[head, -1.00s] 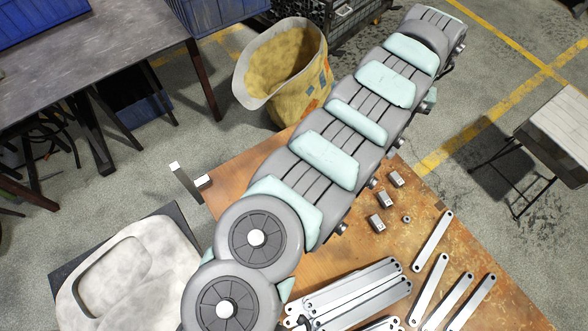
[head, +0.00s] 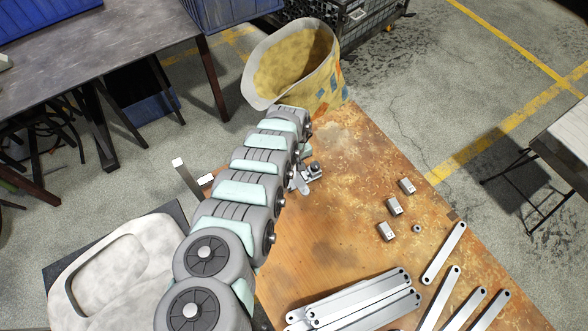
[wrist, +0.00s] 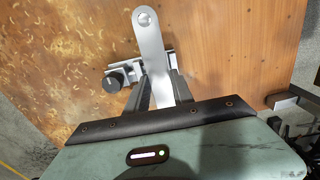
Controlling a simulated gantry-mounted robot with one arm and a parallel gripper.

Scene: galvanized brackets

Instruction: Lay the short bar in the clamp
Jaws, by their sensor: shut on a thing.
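In the wrist view, my gripper (wrist: 157,78) is shut on a silver flat bar (wrist: 148,36) with a rounded end and a hole. The bar's far end sticks out past the fingertips over the wooden table. The clamp (wrist: 121,77), with a dark round knob, is right at the fingers, and the bar crosses it. I cannot tell whether the bar rests in the clamp or is held above it. In the head view, part of the clamp (head: 313,171) shows just right of my arm.
Stacked long bars (head: 355,300) and several separate bars (head: 444,252) lie at the table's front right. Small metal blocks (head: 394,206) and a nut (head: 417,229) lie beyond them. An upright metal piece (head: 186,179) stands at the left edge. A yellow bag (head: 325,90) stands behind the table.

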